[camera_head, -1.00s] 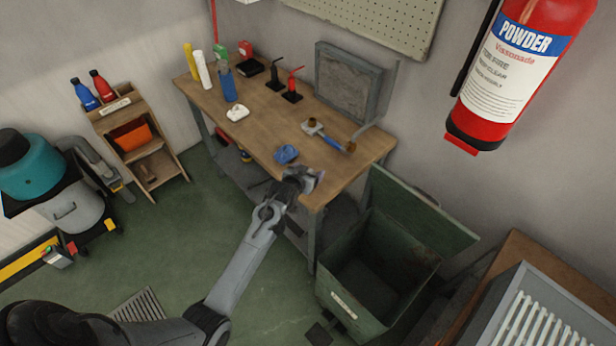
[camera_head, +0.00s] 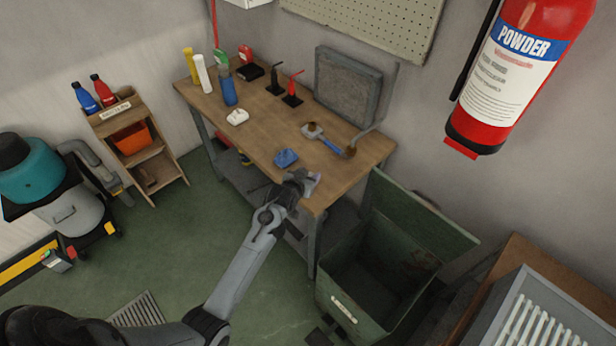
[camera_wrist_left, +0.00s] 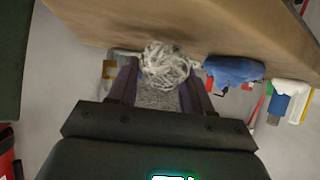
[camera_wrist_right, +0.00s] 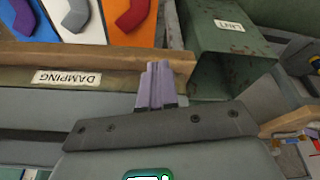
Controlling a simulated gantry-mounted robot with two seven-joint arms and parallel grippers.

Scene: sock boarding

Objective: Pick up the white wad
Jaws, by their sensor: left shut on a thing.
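A stringy grey-white wad (camera_wrist_left: 165,66) sits between the fingertips of my left gripper (camera_wrist_left: 160,84), which is shut on it. In the head view my left gripper (camera_head: 303,180) is at the near right edge of the workbench, and the wad in it is hard to make out. Another, smoother white wad (camera_head: 237,117) lies on the bench top and also shows in the left wrist view (camera_wrist_left: 291,87). A blue wad (camera_head: 287,158) lies between the two. My right gripper (camera_wrist_right: 157,82) has its fingers together and is empty; it is outside the head view.
The wooden workbench (camera_head: 262,132) holds a blue-handled tool (camera_head: 328,143), bottles (camera_head: 228,88) and a grey framed panel (camera_head: 347,87). An open green bin (camera_head: 345,312) stands right of the bench.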

